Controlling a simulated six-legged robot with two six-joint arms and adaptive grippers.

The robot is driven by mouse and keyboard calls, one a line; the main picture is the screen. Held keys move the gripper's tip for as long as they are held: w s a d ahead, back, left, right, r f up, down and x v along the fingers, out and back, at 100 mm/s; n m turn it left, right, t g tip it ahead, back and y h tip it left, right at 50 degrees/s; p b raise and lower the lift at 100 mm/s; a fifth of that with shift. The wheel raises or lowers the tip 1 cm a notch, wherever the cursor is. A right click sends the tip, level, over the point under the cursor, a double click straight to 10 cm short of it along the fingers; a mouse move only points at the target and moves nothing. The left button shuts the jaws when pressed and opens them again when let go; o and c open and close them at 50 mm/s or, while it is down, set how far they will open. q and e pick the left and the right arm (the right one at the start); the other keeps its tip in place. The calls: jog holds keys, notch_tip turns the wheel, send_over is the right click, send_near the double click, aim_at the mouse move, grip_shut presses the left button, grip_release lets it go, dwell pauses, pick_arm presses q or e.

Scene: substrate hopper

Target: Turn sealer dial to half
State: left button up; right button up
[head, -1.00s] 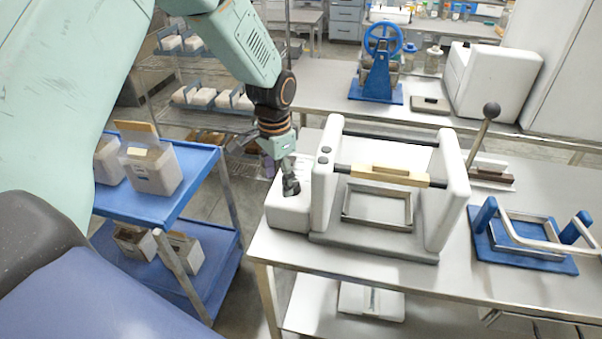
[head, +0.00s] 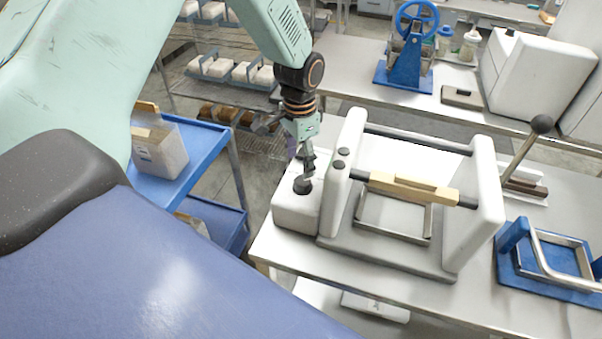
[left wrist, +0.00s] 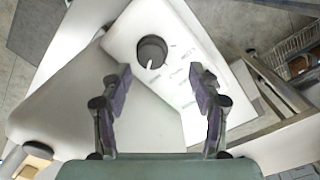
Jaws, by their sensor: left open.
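The sealer dial (head: 303,186) is a dark round knob on top of a white control box (head: 292,213), at the left end of the white sealer (head: 345,185). In the left wrist view the dial (left wrist: 152,50) shows a white pointer mark at its lower edge, and small printed labels lie beside it on the box (left wrist: 185,75). My left gripper (head: 308,169) is just above the dial in the head view. In the wrist view the left gripper (left wrist: 160,84) is open and empty, its fingers spread below the dial in the picture and apart from it. My right gripper is not in view.
The sealer's bar with a wooden grip (head: 410,187) is right of the box. A blue-based frame (head: 550,262) sits on the table further right. A blue cart (head: 205,150) with a bin stands left, with a floor gap between cart and table.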

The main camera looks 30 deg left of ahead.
aim_at(303, 179)
pick_arm(q)
jog(key=d+f, duration=0.2)
jog(key=f, duration=0.1)
jog(key=shift+s+d+f, duration=0.2)
jog(key=shift+d, duration=0.1)
jog(key=shift+a+f, duration=0.45)
jog(key=shift+f, duration=0.15)
jog(key=shift+a+f, duration=0.4)
jog(key=shift+f, duration=0.2)
jog(key=shift+a+f, duration=0.15)
jog(key=shift+a, duration=0.15)
jog(key=shift+w+d, duration=0.1)
jog(key=shift+d, duration=0.25)
jog(key=shift+d+r, duration=0.3)
jog(key=shift+d, duration=0.3)
jog(key=shift+c, duration=2)
jog(key=shift+a+f, duration=0.2)
jog(key=shift+a, duration=0.4)
jog(key=c, duration=0.3)
jog(key=shift+a, duration=0.1)
jog(key=shift+c, duration=0.8)
jog(key=shift+d+r, duration=0.1)
jog(key=shift+d, duration=0.2)
jog(key=c, duration=0.3)
jog(key=shift+a, duration=0.15)
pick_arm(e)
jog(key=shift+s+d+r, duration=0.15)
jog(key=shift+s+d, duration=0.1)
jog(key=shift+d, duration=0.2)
